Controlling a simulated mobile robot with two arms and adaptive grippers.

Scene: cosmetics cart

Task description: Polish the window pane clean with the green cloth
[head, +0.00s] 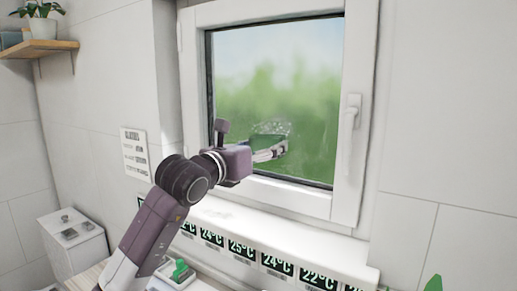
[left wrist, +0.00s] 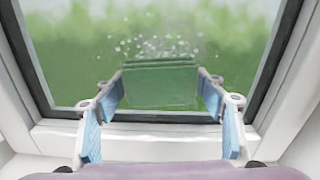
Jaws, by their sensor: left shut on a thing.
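The window pane (head: 300,80) is in the white frame in the head view, with blurred greenery behind it. My left gripper (head: 280,150) is in front of its lower middle, shut on the green cloth (head: 264,140). In the left wrist view the cloth (left wrist: 160,78) lies between the two fingers, flat-looking and facing the pane (left wrist: 230,50). Whether it touches the glass I cannot tell. White specks (left wrist: 155,45) show on the pane just above the cloth. My right gripper is not in view.
The window frame (head: 354,190) has a handle (head: 350,125) on its right side. Below is a white sill (head: 290,230) with a row of temperature displays (head: 240,247). A green object (head: 180,270) sits on a tray, and a white box (head: 72,240) stands at left.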

